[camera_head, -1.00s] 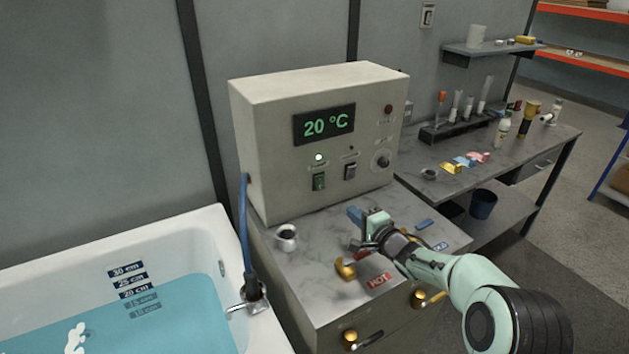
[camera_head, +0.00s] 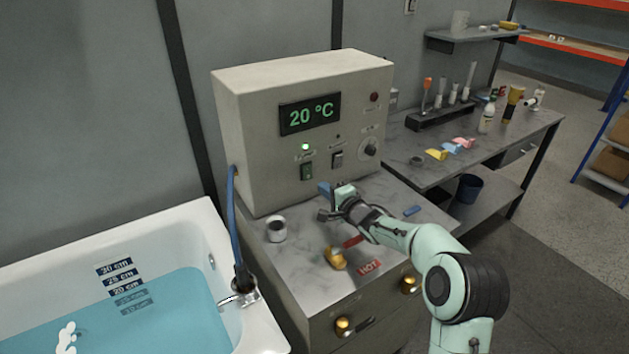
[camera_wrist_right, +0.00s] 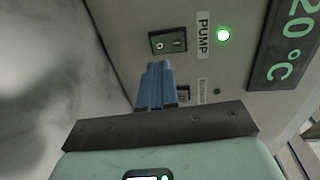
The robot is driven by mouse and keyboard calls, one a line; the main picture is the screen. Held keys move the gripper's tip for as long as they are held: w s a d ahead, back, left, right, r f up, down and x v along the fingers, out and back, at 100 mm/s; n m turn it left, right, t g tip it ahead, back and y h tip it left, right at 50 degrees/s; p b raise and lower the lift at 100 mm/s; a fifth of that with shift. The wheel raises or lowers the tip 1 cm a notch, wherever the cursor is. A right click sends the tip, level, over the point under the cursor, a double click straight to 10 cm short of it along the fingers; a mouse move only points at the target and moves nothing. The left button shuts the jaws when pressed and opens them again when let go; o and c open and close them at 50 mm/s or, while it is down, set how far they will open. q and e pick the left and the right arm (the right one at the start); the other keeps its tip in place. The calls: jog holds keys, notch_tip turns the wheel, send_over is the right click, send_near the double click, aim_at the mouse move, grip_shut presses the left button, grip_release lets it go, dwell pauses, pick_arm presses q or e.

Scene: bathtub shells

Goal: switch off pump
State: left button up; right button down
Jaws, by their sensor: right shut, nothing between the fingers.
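The pump switch (camera_head: 307,171) is a green rocker on the lower front of the beige control box (camera_head: 245,130). A green lamp (camera_head: 306,147) above it is lit. In the right wrist view the switch (camera_wrist_right: 168,41) lies beside the PUMP label (camera_wrist_right: 203,36) and the lit lamp (camera_wrist_right: 223,34). My right gripper (camera_head: 325,189) is shut and empty, its blue fingertips just below and right of the switch, in front of the panel. In the wrist view the fingertips (camera_wrist_right: 157,72) point toward the switch, with a small apparent gap. My left gripper is out of view.
A second switch (camera_head: 338,158) and a knob (camera_head: 370,149) sit right of the pump switch. A blue hose (camera_head: 232,215) and bathtub (camera_head: 215,235) are at left.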

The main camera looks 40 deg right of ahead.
jog(key=w, duration=0.6)
jog(key=shift+w+d+f+p, duration=0.15)
jog(key=shift+d+f+p, duration=0.2)
jog(key=shift+f+p, duration=0.05)
jog(key=shift+w+f+t+b, duration=0.15)
jog(key=shift+f+t+b, duration=0.45)
jog(key=shift+b, duration=0.6)
jog(key=shift+r, duration=0.5)
jog(key=shift+s+f, duration=0.1)
jog(key=shift+s, duration=0.1)
jog(key=b, duration=0.1)
send_near(309, 176)
jog(key=s, duration=0.6)
jog(key=shift+a+f, duration=0.2)
jog(key=shift+a, duration=0.2)
